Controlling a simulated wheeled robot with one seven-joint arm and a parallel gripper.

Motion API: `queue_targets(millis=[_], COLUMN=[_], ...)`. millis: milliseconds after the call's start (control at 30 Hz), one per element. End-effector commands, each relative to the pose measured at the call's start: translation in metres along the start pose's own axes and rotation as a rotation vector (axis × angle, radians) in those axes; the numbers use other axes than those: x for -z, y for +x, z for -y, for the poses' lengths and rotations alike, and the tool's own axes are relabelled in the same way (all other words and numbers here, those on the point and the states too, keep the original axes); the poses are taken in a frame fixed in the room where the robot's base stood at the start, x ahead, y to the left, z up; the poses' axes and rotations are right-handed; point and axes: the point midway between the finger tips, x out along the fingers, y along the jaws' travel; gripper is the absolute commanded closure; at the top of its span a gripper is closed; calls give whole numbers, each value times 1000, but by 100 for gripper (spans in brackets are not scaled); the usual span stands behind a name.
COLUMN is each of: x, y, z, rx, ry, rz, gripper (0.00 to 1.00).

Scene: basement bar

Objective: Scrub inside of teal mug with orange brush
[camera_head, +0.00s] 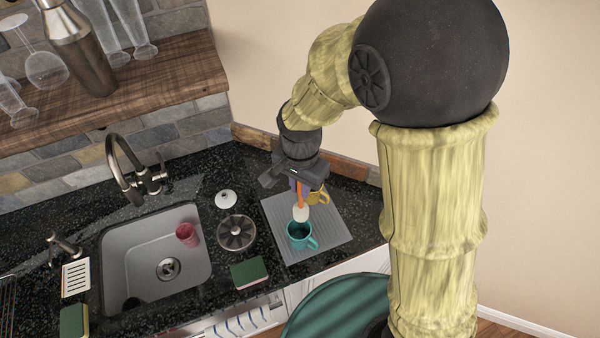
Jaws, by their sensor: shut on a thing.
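The teal mug (299,238) stands upright on a grey ribbed mat (333,237), its open top up and its handle to the right. My gripper (299,180) is above and behind the mug, shut on the orange brush (299,193). The brush points down, and its white head (300,213) is at or just above the mug's far rim. I cannot tell whether the head is inside the mug. A yellow mug (319,196) stands behind on the mat, partly hidden by the gripper, with something purple beside it.
The sink (130,255) holds a red cup (187,234). A tall faucet (122,170) rises behind it. The mat's right side is clear.

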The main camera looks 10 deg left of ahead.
Motion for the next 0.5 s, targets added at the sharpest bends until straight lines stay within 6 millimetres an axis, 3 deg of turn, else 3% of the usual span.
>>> queue_targets(millis=[500], x=[-5], y=[6], z=[4], rx=[0], ry=[-16], rz=[0], gripper=[100])
